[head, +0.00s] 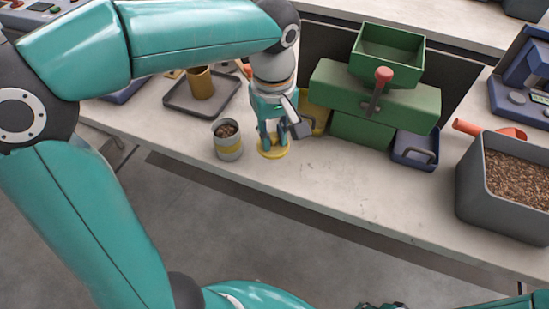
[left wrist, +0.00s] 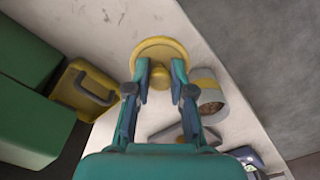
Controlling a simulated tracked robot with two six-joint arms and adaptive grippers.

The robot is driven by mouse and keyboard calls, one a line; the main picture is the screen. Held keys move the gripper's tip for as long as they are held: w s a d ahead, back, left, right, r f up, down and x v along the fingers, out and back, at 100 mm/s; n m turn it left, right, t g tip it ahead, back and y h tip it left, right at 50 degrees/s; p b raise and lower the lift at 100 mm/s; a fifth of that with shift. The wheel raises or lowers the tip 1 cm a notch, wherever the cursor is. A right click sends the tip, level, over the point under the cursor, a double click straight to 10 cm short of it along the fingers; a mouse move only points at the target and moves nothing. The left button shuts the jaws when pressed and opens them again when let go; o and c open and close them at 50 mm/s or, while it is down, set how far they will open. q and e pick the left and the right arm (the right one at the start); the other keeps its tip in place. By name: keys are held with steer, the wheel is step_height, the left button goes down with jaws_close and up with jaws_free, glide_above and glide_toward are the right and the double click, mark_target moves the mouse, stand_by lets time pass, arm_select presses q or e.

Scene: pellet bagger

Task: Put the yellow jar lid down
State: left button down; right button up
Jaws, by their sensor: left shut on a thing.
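My left gripper (head: 272,142) points down at the bench and is shut on the yellow jar lid (head: 274,152). The lid is a round yellow disc; it lies flat at or very near the bench top, and I cannot tell if it touches. In the left wrist view the fingers (left wrist: 160,88) close on the knob of the lid (left wrist: 162,48). The open grey jar (head: 229,148) with a yellow band holds brown pellets and stands just left of the lid. It also shows in the left wrist view (left wrist: 208,88). Only a sliver of what seems my right gripper (head: 381,305) shows at the bottom edge.
A green machine with a hopper (head: 388,50) stands behind right, with a yellow bin (head: 318,116) and a blue bin (head: 415,149) beside it. A grey pellet tub (head: 490,208) and red scoop (head: 490,130) are at right. A tray (head: 182,100) is behind left. The front bench is clear.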

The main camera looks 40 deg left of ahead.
mark_target(273, 166)
arm_select(q)
steer(key=shift+f+b, duration=0.35)
steer(key=shift+f, duration=3.05)
steer(key=shift+f, duration=0.1)
steer(key=c, duration=1)
jaws_free()
steer(key=shift+r, duration=0.2)
step_height(273, 166, up, 12)
steer(key=shift+f+p, duration=0.1)
steer(key=shift+p, duration=0.85)
